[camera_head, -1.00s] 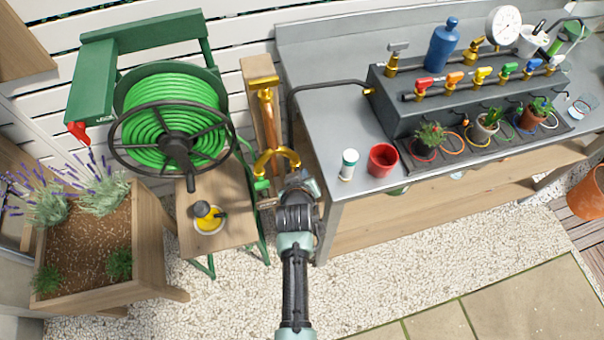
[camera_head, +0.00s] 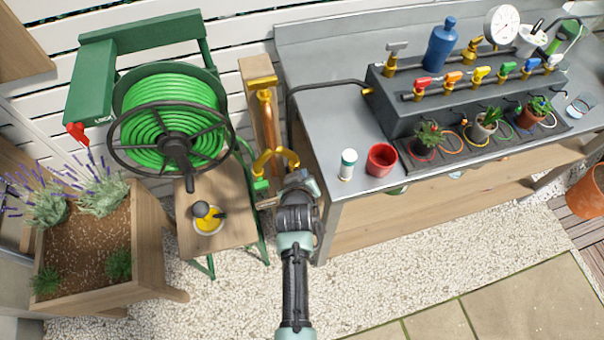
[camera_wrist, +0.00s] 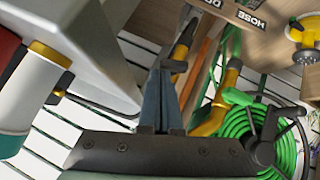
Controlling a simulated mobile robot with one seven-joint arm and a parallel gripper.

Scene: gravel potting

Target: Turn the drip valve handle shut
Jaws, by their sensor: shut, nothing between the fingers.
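The brass two-way tap (camera_head: 275,160) is on a wooden post between the hose reel and the bench. In the head view my gripper (camera_head: 300,180) is beside its right branch and hides the drip side, so the drip valve handle cannot be made out there. In the wrist view my gripper (camera_wrist: 170,72) has its fingers together and empty. A dark and yellow fitting (camera_wrist: 184,45) is right by the fingertips, under a partly cut-off label (camera_wrist: 214,4). I cannot tell whether they touch, or how the handle is turned. The HOSE label (camera_wrist: 249,18) is to the right.
The green hose reel (camera_head: 172,120) stands left of the post, with a wooden stand (camera_head: 237,225) below. The steel bench (camera_head: 325,130) at the right carries a red cup (camera_head: 381,160), a white bottle (camera_head: 347,165) and the manifold. The gravel in front is open.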

